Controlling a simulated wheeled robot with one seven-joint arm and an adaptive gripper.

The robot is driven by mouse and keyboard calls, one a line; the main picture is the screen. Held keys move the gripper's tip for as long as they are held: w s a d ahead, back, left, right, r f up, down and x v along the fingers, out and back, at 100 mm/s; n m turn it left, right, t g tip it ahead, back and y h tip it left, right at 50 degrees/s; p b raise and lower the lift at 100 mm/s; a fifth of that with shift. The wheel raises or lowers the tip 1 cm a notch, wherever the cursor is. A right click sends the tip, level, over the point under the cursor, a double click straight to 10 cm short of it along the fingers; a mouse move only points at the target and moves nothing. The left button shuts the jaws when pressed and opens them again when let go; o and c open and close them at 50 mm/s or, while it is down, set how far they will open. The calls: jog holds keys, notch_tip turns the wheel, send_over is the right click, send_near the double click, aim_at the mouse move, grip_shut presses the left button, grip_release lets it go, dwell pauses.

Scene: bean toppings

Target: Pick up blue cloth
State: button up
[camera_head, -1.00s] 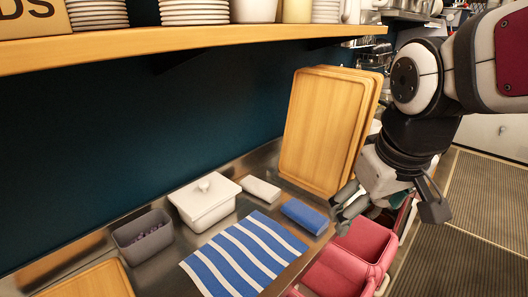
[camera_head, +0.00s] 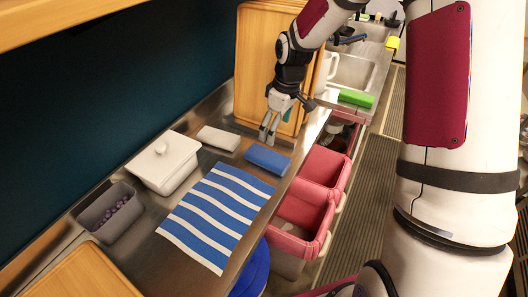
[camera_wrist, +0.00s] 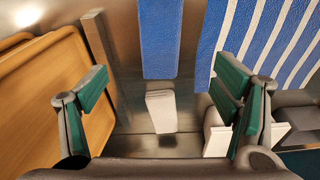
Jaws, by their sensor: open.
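The blue cloth (camera_head: 267,158), a small folded block, lies flat on the metal counter, just beyond a blue-and-white striped cloth (camera_head: 216,211). In the wrist view, my gripper (camera_wrist: 161,84) is open and empty, and the blue cloth (camera_wrist: 160,38) shows at the top middle, ahead of the fingers. The striped cloth (camera_wrist: 275,40) is to its right there. Nothing hides the blue cloth much in either view.
A white folded cloth (camera_head: 219,138) lies left of the blue one, near a white lidded dish (camera_head: 163,165). Wooden boards (camera_head: 262,66) lean on the wall behind my gripper. Red bins (camera_head: 304,207) stand right of the counter edge. A grey tub (camera_head: 108,212) stands at left.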

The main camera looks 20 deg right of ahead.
send_over(268, 156)
jog(key=s, duration=0.1)
jog(key=f, duration=0.5)
jog(key=d+f, duration=0.1)
jog(key=f, duration=0.2)
jog(key=shift+f+p, duration=0.2)
jog(key=shift+p, duration=0.1)
jog(key=shift+w+a+f+p, duration=0.15)
jog(key=shift+a+f+p, duration=0.05)
jog(key=shift+f, duration=0.7)
jog(key=shift+w+a+f+p, duration=0.15)
jog(key=shift+f, duration=0.8)
jog(key=shift+w+a+f+p, duration=0.15)
jog(key=shift+a+f+p, duration=0.05)
jog(key=shift+f, duration=0.7)
jog(key=c, duration=1.2)
